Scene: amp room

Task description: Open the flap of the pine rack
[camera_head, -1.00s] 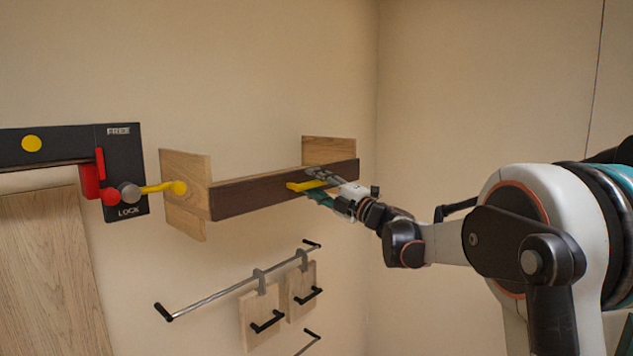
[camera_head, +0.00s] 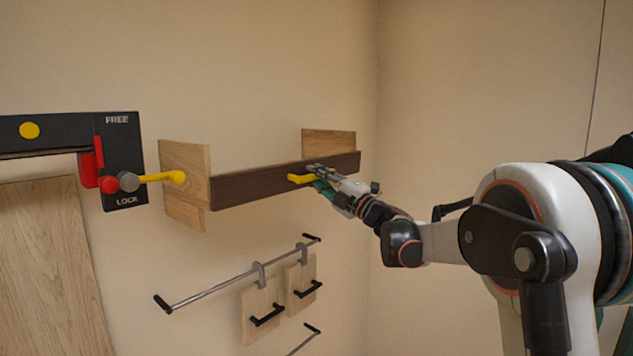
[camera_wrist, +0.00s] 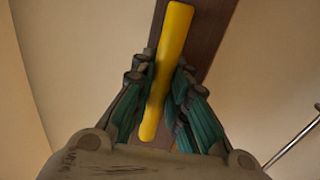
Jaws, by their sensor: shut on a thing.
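The pine rack (camera_head: 184,156) is fixed to the wall in the middle of the head view, with pale end boards at left and right. Its dark brown flap (camera_head: 250,184) spans between them and looks upright. A yellow bar handle (camera_head: 298,179) sits on the flap's front, towards the right. My gripper (camera_head: 317,176) reaches in from the right and is shut on this handle. In the wrist view, the handle (camera_wrist: 174,42) runs between the fingers of my gripper (camera_wrist: 163,88), with the dark flap (camera_wrist: 207,45) behind it. The fingers hide part of the handle.
A black FREE/LOCK panel (camera_head: 122,160) with a red piece and a yellow lever (camera_head: 160,178) stands left of the rack. Below hangs a metal rail (camera_head: 220,286) with pale boards and black handles (camera_head: 268,317). A wooden panel (camera_head: 45,265) is at lower left.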

